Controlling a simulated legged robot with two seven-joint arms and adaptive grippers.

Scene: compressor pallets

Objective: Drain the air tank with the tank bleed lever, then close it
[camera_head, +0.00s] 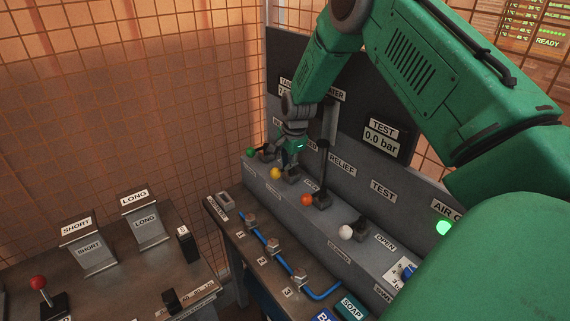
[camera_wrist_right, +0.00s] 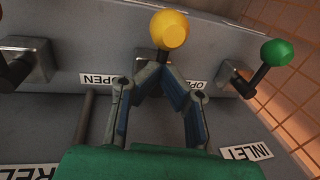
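A row of levers stands on the grey panel ledge. The yellow-knobbed lever (camera_head: 275,173) is second from the left, between the green-knobbed and orange-knobbed ones. It also shows in the right wrist view (camera_wrist_right: 170,30), its knob beyond my fingertips. My right gripper (camera_head: 291,163) reaches down to this lever from above. In the right wrist view my right gripper (camera_wrist_right: 160,75) has its fingertips drawn close together at the lever's stem, just below the knob; the stem and base are mostly hidden. The label naming this lever is not readable. My left gripper is not in view.
The green-knobbed lever (camera_head: 252,152) stands close by, near an INLET label (camera_wrist_right: 246,152). The orange-knobbed lever (camera_head: 306,199) and white-knobbed lever (camera_head: 346,232) stand to the right. The test display (camera_head: 381,140) reads 0.0 bar. A side bench (camera_head: 110,280) holds a red-knobbed stick (camera_head: 39,283).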

